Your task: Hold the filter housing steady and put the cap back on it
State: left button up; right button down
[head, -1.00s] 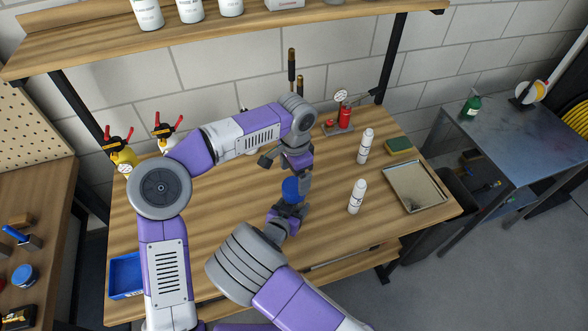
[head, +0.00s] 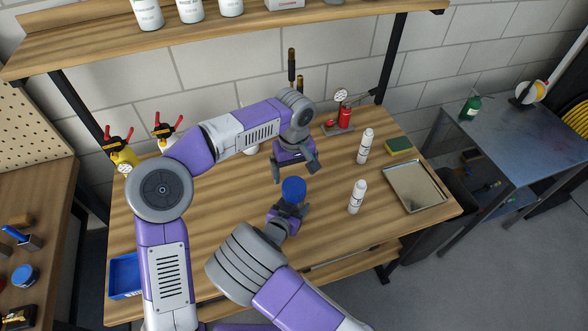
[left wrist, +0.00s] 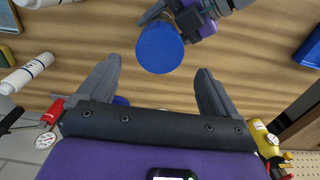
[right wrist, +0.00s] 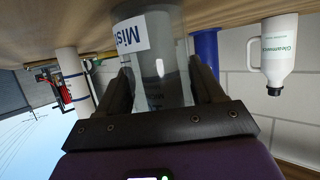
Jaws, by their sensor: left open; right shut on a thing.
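The filter housing (right wrist: 158,80) is a clear cylinder with a white label in the right wrist view. My right gripper (right wrist: 160,95) is shut around it; in the head view it (head: 290,212) holds the housing above the table. The blue cap (head: 293,190) sits at the housing's upper end, and its round top (left wrist: 160,48) faces the left wrist camera. How well it is seated cannot be told. My left gripper (head: 297,172) is open and empty, apart from the cap on its far side. Its spread fingers (left wrist: 158,68) show in the left wrist view.
Two white bottles (head: 357,196) (head: 365,146) stand right of the grippers. A metal tray (head: 415,187) and sponge (head: 398,145) lie farther right. A red gauge stand (head: 345,118) is at the back. A blue bin (head: 126,275) is front left. The table's left middle is clear.

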aim_at(294, 185)
pick_arm(q)
jog(key=shift+f, duration=4.05)
jog(key=c, duration=1)
jog(key=m, duration=0.4)
jog(key=shift+r, duration=0.1)
jog(key=shift+c, duration=0.3)
jog(key=m, duration=1)
jog(key=shift+m, duration=0.3)
jog(key=m, duration=0.4)
jog(key=shift+m, duration=0.4)
